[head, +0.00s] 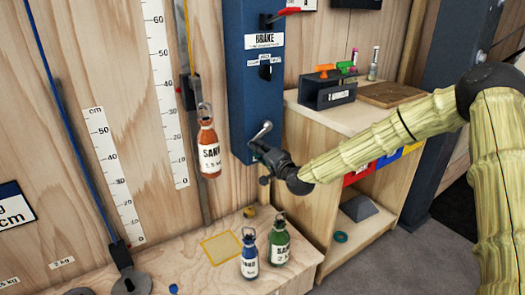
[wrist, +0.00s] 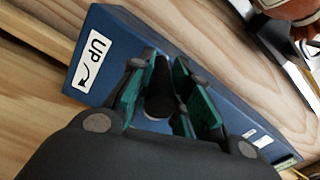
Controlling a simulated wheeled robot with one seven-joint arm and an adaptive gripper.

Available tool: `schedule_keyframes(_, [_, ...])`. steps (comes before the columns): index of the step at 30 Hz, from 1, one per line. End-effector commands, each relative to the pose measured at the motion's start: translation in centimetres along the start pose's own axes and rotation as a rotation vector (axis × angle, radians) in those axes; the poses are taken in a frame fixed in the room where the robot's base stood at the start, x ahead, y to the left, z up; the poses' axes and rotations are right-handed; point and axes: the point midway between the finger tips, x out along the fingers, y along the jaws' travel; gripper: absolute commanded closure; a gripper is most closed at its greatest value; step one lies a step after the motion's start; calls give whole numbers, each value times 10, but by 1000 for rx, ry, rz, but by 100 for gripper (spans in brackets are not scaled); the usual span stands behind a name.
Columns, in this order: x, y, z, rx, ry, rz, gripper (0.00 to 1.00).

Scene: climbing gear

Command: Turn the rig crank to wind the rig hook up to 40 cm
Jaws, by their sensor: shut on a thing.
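The rig crank (head: 262,131) sits low on the blue rig post (head: 252,98); its grey arm shows just above my gripper (head: 259,152). In the wrist view my gripper (wrist: 163,98) has its green pads closed on the dark crank handle (wrist: 160,88). An UP label with a curved arrow (wrist: 95,58) is on the blue panel beside it. The rig hook (head: 204,108) holds a red sand bottle (head: 208,155), hanging clear of the bench. The dark slider (head: 188,92) stands by the upright cm scale (head: 165,85), roughly between 30 and 40; the exact reading is unclear.
Blue (head: 249,258) and green (head: 279,240) sand bottles stand on the bench below, near a yellow square outline (head: 221,248). A brake with a red lever (head: 286,12) is higher on the post. A wooden cabinet (head: 330,123) stands right of the post, under my arm.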

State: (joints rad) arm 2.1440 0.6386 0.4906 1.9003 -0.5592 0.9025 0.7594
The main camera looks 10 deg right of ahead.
Motion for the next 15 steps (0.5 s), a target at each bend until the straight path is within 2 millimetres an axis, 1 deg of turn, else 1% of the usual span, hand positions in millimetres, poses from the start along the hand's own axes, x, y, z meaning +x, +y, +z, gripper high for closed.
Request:
schedule_keyframes(1, [1, -8, -1, 34, 2, -5, 100])
schedule_keyframes(4, [1, -12, 0, 96, 3, -6, 100])
schedule_keyframes(9, [1, -19, 0, 173, 2, -6, 100])
schedule_keyframes(15, [1, -23, -1, 220, 4, -7, 100])
